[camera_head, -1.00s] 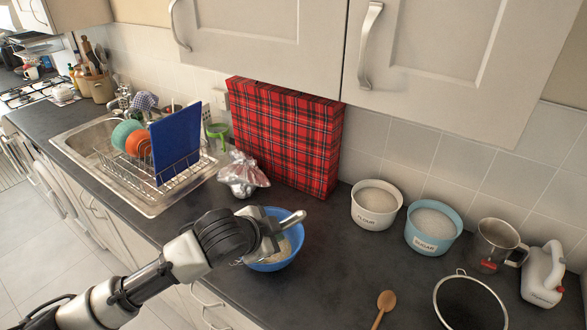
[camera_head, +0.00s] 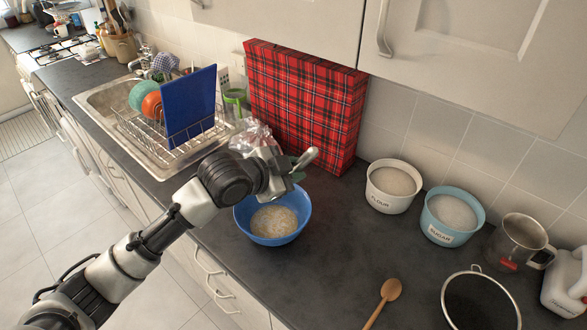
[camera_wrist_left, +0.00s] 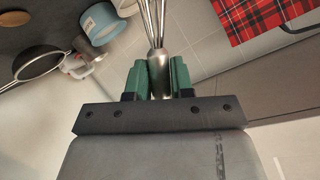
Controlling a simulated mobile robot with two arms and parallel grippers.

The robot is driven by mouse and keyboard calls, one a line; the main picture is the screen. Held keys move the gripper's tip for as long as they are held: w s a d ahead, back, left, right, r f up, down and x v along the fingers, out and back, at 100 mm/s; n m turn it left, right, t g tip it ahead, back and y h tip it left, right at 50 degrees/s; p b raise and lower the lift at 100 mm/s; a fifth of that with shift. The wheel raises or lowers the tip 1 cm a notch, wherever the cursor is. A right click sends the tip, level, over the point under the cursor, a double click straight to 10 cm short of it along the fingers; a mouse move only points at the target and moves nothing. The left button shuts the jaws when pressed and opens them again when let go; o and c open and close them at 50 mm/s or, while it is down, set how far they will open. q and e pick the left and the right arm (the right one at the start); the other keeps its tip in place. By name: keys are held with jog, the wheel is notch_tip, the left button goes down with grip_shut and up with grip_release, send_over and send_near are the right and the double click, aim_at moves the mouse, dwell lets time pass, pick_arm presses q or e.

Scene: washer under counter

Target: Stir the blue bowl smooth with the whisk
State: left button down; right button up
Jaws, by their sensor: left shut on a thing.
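The blue bowl (camera_head: 241,215) stands on the dark counter with a pale, uneven-looking mixture (camera_head: 273,221) in it. My left gripper (camera_head: 290,176) is above the bowl's back rim. In the left wrist view its green-padded fingers (camera_wrist_left: 158,80) are shut on the metal handle of the whisk (camera_wrist_left: 157,60). The whisk's wires run out of the top of that view. In the head view the wires cannot be made out, and none show in the mixture. My right gripper is not in view.
The flour tub (camera_head: 392,200) and sugar tub (camera_head: 450,235) stand right of the bowl, with a metal cup (camera_head: 517,240), a sieve (camera_head: 480,305) and a wooden spoon (camera_head: 383,300). A tartan box (camera_head: 305,110) and foil-like bag (camera_head: 255,138) are behind. Counter right of the bowl is clear.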

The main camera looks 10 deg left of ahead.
pick_arm(q)
jog(key=shift+w+d+f, duration=0.1)
jog(key=shift+w+f, duration=0.05)
jog(key=shift+f, duration=0.6)
notch_tip(320, 180, down, 10)
jog(key=b, duration=0.5)
jog(key=shift+b, duration=0.3)
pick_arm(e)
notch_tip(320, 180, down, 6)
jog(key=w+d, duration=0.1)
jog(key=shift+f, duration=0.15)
pick_arm(q)
jog(key=shift+r, duration=0.1)
